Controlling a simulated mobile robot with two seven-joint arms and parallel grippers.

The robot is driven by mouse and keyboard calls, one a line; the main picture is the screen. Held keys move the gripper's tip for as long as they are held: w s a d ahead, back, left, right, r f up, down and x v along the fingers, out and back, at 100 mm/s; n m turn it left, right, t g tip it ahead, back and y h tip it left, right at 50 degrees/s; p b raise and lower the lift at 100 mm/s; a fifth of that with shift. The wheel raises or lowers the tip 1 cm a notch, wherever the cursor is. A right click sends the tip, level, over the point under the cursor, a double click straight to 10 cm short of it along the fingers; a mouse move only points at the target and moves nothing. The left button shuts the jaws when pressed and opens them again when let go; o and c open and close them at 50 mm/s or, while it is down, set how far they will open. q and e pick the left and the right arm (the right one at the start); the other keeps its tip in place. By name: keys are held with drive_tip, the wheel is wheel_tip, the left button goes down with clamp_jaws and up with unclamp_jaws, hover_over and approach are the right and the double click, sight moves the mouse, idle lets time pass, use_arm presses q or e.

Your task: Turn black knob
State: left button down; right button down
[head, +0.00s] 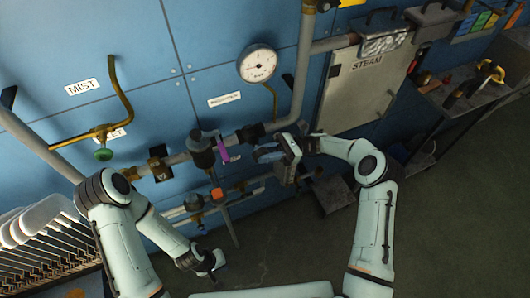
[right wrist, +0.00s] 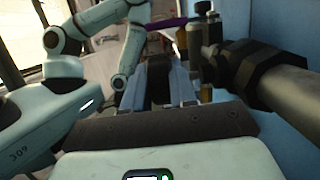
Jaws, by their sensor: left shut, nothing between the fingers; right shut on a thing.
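My right gripper (head: 268,153) reaches in from the right to the pipework on the blue wall. In the right wrist view its two pale blue fingers (right wrist: 158,92) are closed around a dark piece, which looks like the black knob (right wrist: 158,80). The fingers hide most of it, and in the head view I cannot make it out. My left gripper (head: 213,268) is low in the head view, shut and empty, away from the pipes and pointing down over the floor.
A purple handle (head: 223,152) on a dark valve (head: 202,152) is just left of my right gripper. An orange knob (head: 217,194) is below it. A gauge (head: 257,64), a steam cabinet (head: 362,88) and a green knob (head: 103,154) are nearby. White boards (head: 40,217) stand lower left.

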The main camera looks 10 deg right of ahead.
drive_tip(key=c, duration=1)
unclamp_jaws()
drive_tip(key=v, duration=1.3)
drive_tip(key=shift+d, duration=0.15)
drive_tip(key=shift+w, duration=0.1)
